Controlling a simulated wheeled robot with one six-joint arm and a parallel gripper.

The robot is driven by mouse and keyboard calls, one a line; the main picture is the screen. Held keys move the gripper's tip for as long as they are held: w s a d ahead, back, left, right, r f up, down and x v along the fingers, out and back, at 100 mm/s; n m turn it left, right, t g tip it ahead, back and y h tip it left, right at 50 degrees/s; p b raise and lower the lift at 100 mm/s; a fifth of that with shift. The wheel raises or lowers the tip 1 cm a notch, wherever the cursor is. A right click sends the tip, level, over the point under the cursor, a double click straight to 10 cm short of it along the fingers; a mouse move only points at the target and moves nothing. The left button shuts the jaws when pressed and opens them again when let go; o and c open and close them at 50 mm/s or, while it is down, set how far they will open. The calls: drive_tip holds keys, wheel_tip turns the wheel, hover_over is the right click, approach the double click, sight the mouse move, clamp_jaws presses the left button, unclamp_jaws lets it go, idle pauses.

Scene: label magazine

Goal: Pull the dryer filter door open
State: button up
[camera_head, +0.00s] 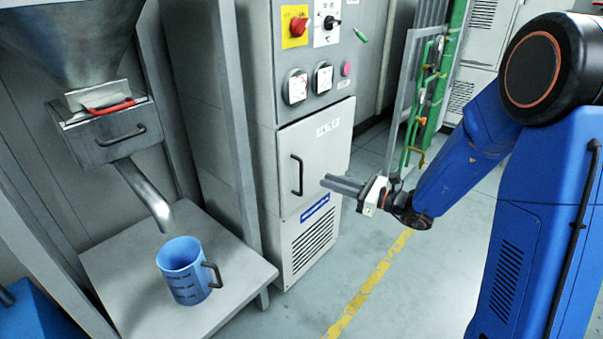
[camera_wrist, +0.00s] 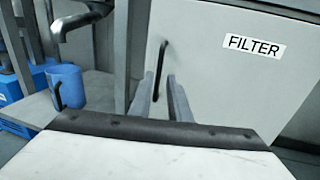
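The filter door (camera_head: 316,160) is a light grey panel on the front of the grey cabinet, and it looks shut. Its black upright bar handle (camera_head: 297,175) is on the door's left side. In the wrist view the door (camera_wrist: 225,85) carries a FILTER label (camera_wrist: 254,46), and the handle (camera_wrist: 160,68) stands upright just beyond my fingertips. My gripper (camera_head: 326,182) is in front of the door, to the right of the handle in the head view and apart from it. Its two fingers (camera_wrist: 161,88) are spread with a gap between them, empty.
The cabinet has a red knob (camera_head: 298,26) and gauges (camera_head: 296,87) above the door, and a vent (camera_head: 313,243) below. At left, a blue jug (camera_head: 183,271) stands on a low shelf (camera_head: 120,262) under a metal spout (camera_head: 150,196). The floor (camera_head: 400,285) before the cabinet is clear.

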drive_tip(key=x, duration=1)
drive_tip(key=shift+w+a, duration=0.1)
drive_tip(key=shift+a, duration=0.25)
clamp_jaws()
